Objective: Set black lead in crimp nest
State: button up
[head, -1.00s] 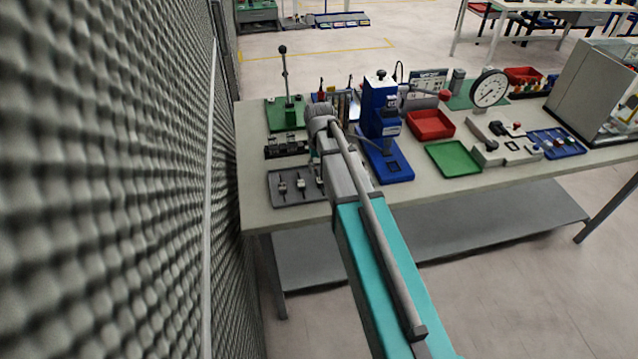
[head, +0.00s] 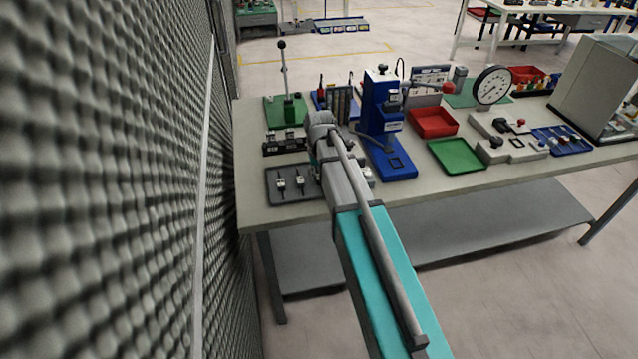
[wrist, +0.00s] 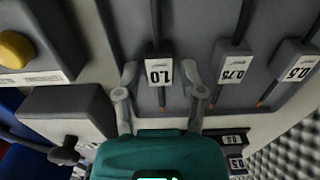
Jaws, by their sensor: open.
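In the wrist view my gripper (wrist: 160,74) is open, its two fingers on either side of a grey block labelled 1.0 (wrist: 160,71). A black lead (wrist: 155,22) with a bare copper end runs through this block. I cannot tell whether the fingers touch it. Similar leads lie in blocks labelled 0.75 (wrist: 231,72) and 0.5 (wrist: 296,70). These blocks sit on a grey tray (head: 290,197). In the head view my arm hides the fingertips and the tray's right part. A dark fixture (head: 284,144) behind the tray, with small number labels in the wrist view (wrist: 234,142), may hold the crimp nest.
A blue press (head: 382,105) stands right of my arm, with a red bin (head: 433,123) and green tray (head: 457,156) beyond. A green-based lever tool (head: 287,110) stands behind the fixture. A grey foam wall (head: 110,180) runs close along the left.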

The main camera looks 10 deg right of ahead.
jog(key=shift+f, duration=0.1)
dwell(0.6)
grip_shut()
dwell(0.3)
notch_tip(320, 180, up, 3)
jog(key=p, duration=0.3)
jog(key=s+d+r+p, duration=0.2)
jog(key=s+r+p, duration=0.3)
jog(key=s, duration=0.1)
jog(key=s+d+r+p, duration=0.2)
jog(key=s+r+p, duration=0.3)
jog(key=s, duration=0.2)
jog(key=shift+s+d, duration=0.15)
jog(key=shift+d, duration=0.15)
jog(key=shift+s, duration=0.1)
dwell(0.3)
